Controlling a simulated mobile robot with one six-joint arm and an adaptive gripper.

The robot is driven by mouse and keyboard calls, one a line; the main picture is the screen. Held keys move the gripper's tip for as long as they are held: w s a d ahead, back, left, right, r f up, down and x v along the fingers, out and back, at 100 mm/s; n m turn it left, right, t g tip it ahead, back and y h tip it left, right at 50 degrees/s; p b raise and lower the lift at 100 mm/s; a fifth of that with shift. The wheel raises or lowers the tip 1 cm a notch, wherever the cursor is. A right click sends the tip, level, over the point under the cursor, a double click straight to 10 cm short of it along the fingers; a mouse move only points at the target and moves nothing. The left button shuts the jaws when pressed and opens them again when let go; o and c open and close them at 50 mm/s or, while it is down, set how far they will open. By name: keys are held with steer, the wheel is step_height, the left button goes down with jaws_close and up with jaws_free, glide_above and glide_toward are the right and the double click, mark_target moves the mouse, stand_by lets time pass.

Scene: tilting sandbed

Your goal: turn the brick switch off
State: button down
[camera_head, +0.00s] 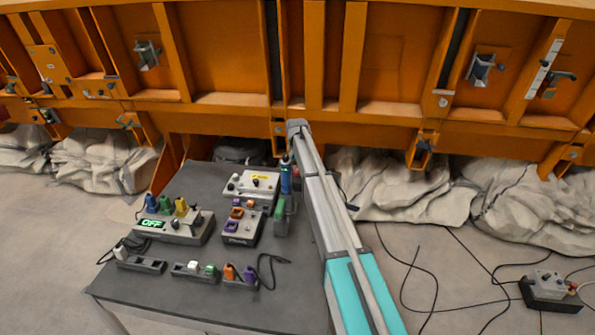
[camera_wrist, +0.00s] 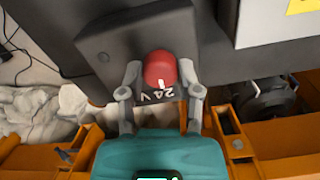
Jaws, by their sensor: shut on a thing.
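In the wrist view a dark grey box (camera_wrist: 108,45), which seems to be the brick, carries a round red knob (camera_wrist: 160,66) with a white pointer mark. A "24 V" label shows upside down beside the knob. My gripper (camera_wrist: 160,70) is shut on the red knob, one finger on each side. The mark points toward the label side. In the head view my arm hides part of the table's right side, and I cannot make out my gripper or the red knob there.
The dark table (camera_head: 215,290) holds a grey box with a green OFF display (camera_head: 152,223), a white box (camera_head: 250,184), a dark box with purple and orange knobs (camera_head: 240,226) and small strips with cables. An orange steel frame (camera_head: 225,60) stands behind. A small box (camera_head: 549,291) lies on the floor.

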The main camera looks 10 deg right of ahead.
steer(key=n, duration=0.6)
steer(key=shift+s+n, duration=0.1)
steer(key=shift+n, duration=0.3)
steer(key=shift+c, duration=1.5)
jaws_free()
